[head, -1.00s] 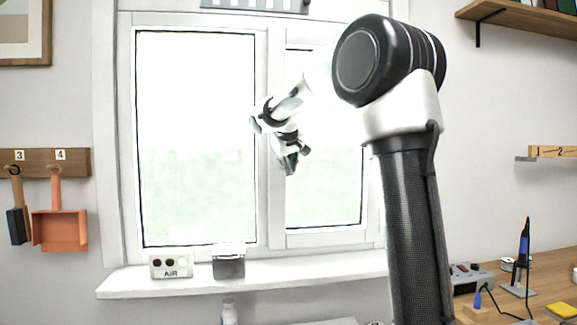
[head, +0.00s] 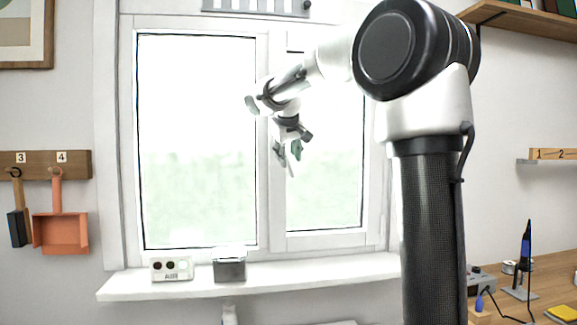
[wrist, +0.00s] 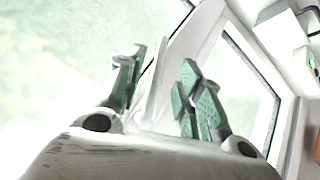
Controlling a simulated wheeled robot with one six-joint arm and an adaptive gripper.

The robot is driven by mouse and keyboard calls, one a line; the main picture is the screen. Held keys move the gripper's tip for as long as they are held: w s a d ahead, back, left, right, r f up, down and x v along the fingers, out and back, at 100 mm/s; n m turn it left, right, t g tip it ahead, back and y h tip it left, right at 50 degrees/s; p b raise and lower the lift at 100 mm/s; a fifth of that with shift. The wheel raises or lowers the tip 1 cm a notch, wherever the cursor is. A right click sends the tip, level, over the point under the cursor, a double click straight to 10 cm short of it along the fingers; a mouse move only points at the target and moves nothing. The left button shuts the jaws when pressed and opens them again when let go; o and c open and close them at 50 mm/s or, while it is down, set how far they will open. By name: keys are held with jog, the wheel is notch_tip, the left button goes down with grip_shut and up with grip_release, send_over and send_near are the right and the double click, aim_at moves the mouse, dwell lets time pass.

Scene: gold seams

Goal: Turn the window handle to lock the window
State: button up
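The white-framed window (head: 270,215) has two panes, and its sashes look closed. My gripper (head: 287,152) is in front of the middle post, about halfway up, with its green-padded fingers pointing down. In the wrist view my gripper (wrist: 160,88) is open, one finger on each side of a pale upright bar. That bar looks like the window handle (wrist: 152,95), but it blends with the white frame. Whether either finger touches it cannot be told. In the head view the handle is mostly hidden by my gripper, so its angle is unclear.
On the white sill (head: 320,271) stand a small panel with lights (head: 171,269) and a dark grey box (head: 229,269), both below my gripper. A brush (head: 18,226) and an orange dustpan (head: 61,233) hang at left. A workbench (head: 545,285) is at right.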

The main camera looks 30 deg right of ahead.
jog(key=v, duration=0.5)
jog(key=shift+s+r, duration=0.15)
